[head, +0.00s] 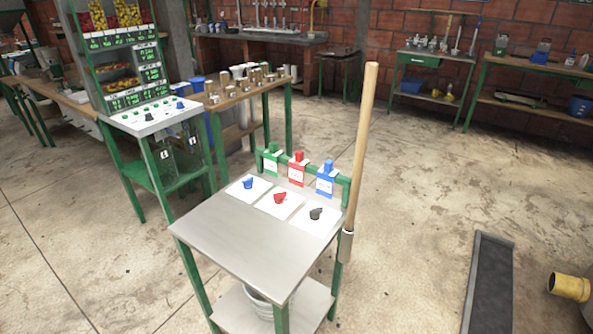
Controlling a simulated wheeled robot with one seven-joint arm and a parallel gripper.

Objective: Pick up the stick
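The stick (361,143) is a long light-wood pole. It stands nearly upright, tilted slightly to the right at the top, at the right side of a small green-framed table with a grey metal top (245,236). Its lower end sits in a grey metal holder (346,246) by the table's right edge. The stick's upper part rises well above the tabletop. My gripper is not in view, so its place relative to the stick is not shown.
The table carries white cards with blue, red and black pieces, and coloured bottles (297,168) behind them. A dark ramp-like strip (490,285) and a yellow pipe end (569,287) lie at right. Floor (422,180) right of the stick is clear.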

